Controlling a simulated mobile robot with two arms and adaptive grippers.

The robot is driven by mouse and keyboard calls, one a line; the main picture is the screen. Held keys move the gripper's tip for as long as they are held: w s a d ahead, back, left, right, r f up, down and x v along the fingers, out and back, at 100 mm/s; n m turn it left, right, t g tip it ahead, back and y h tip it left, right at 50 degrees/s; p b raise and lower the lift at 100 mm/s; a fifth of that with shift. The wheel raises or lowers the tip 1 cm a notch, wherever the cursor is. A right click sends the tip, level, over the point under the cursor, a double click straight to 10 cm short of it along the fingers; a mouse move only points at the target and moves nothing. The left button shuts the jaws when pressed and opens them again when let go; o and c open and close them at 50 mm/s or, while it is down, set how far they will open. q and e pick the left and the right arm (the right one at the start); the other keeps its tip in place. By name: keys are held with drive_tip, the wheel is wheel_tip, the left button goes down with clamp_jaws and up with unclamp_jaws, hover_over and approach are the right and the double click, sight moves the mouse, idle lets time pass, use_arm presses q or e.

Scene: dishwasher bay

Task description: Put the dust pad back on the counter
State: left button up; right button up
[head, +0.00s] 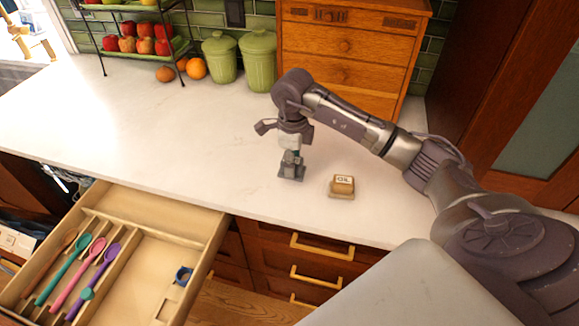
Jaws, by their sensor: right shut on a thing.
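My right gripper (291,171) points down just over the white counter (180,140), close to its front part. It is shut on a small grey thing, which I take to be the dust pad. The fingers hide most of it, and I cannot tell whether it touches the counter. My left gripper is not in view.
Green canisters (258,62), a wooden drawer chest (345,45) and a fruit rack (138,50) stand at the back. The counter left of the gripper is clear.

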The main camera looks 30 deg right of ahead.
drive_tip(key=shift+w+a+f, duration=0.2)
drive_tip(key=shift+w+f, duration=0.25)
drive_tip(key=shift+w, duration=0.05)
wheel_tip(320, 180, down, 3)
drive_tip(key=shift+f+p, duration=0.1)
drive_tip(key=shift+p, duration=0.8)
drive_tip(key=shift+f, duration=0.25)
drive_tip(key=shift+f, duration=0.1)
drive_tip(key=shift+f, duration=0.15)
drive_tip(key=o, duration=1.1)
